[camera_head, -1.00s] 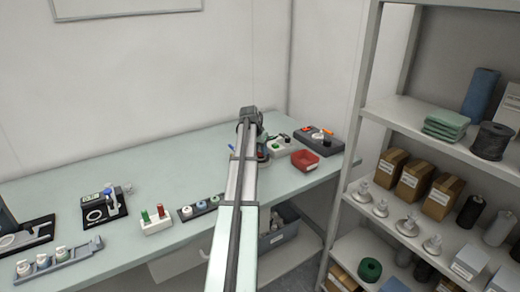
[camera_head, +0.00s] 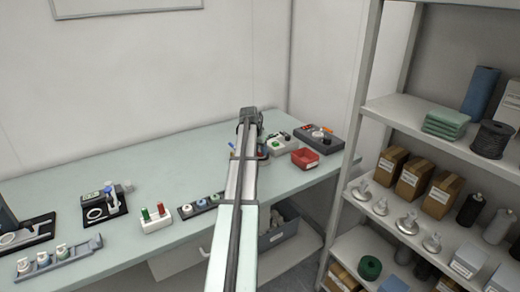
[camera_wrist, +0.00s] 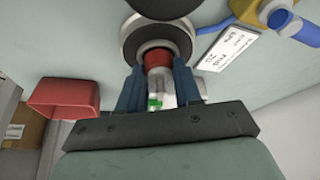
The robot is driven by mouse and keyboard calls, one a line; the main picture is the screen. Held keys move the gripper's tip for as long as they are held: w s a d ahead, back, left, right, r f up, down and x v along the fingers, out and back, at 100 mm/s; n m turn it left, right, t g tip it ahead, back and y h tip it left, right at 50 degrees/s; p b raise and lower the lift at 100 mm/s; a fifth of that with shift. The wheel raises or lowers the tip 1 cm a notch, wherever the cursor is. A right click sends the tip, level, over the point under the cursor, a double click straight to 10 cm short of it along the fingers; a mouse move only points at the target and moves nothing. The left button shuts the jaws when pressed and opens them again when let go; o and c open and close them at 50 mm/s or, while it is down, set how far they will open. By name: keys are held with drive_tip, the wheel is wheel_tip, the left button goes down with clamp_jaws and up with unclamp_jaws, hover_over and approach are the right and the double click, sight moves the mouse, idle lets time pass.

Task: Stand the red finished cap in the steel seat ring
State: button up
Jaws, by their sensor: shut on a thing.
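The red finished cap (camera_wrist: 157,59) is between the two blue fingers of my gripper (camera_wrist: 158,72) in the wrist view. My gripper is shut on it. A white part with a green mark (camera_wrist: 156,103) shows behind the red, between the fingers. The cap's far end is at the steel seat ring (camera_wrist: 150,44), which has a dark round surround. I cannot tell whether the cap is inside the ring or just above it. In the head view my arm hides the cap, the ring and the fingers.
A red bin (camera_wrist: 64,97) stands left of my gripper in the wrist view; it also shows in the head view (camera_head: 305,158). A dark round body (camera_wrist: 165,6) stands beyond the ring. A white label (camera_wrist: 223,46) and a blue-handled yellow part (camera_wrist: 270,14) lie at the right.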

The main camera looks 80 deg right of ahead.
idle(0.7)
drive_tip(key=o, duration=0.8)
drive_tip(key=shift+r, duration=3.45)
